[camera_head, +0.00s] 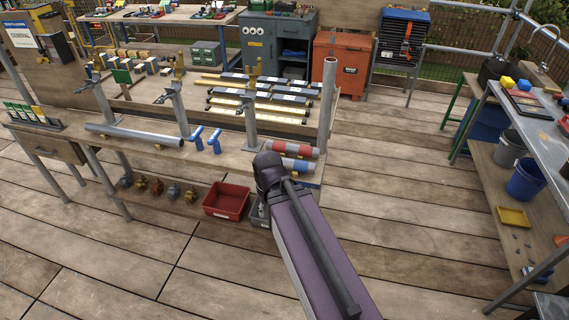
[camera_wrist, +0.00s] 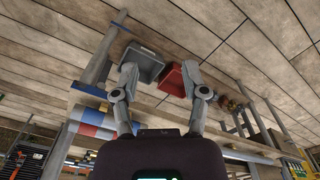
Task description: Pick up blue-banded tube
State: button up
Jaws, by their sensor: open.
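The blue-banded tube (camera_head: 299,165) lies near the front right corner of the workbench, a pale tube with blue bands. It also shows in the wrist view (camera_wrist: 92,117), left of my gripper's left finger. A red-banded tube (camera_head: 297,149) lies beside it, farther back on the bench. My gripper (camera_wrist: 160,72) is open and empty, its two fingers spread apart in the wrist view. In the head view my arm's end covers the left part of the tubes, and the fingers are hidden.
A red bin (camera_head: 226,200) and a grey bin (camera_wrist: 146,62) sit on the shelf under the bench. An upright grey post (camera_head: 328,105) stands by the bench's right end. A long grey pipe (camera_head: 134,134) lies along the bench's front.

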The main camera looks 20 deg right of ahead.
jog(key=shift+o, duration=0.6)
jog(key=shift+d, duration=0.2)
jog(key=o, duration=0.4)
jog(key=shift+d, duration=0.1)
jog(key=shift+o, duration=0.4)
jog(key=shift+w+d+f, duration=0.1)
jog(key=shift+w+d, duration=0.05)
jog(key=shift+w, duration=0.2)
jog(key=n+t+h+b, duration=0.2)
jog(key=n+h+b, duration=0.4)
jog(key=n, duration=0.4)
send_near(304, 165)
jog(key=a+r+p, duration=0.1)
jog(key=shift+w+a+r+h, duration=0.1)
jog(key=shift+h, duration=0.3)
jog(key=shift+b+x, duration=3.4)
jog(key=shift+x, duration=0.95)
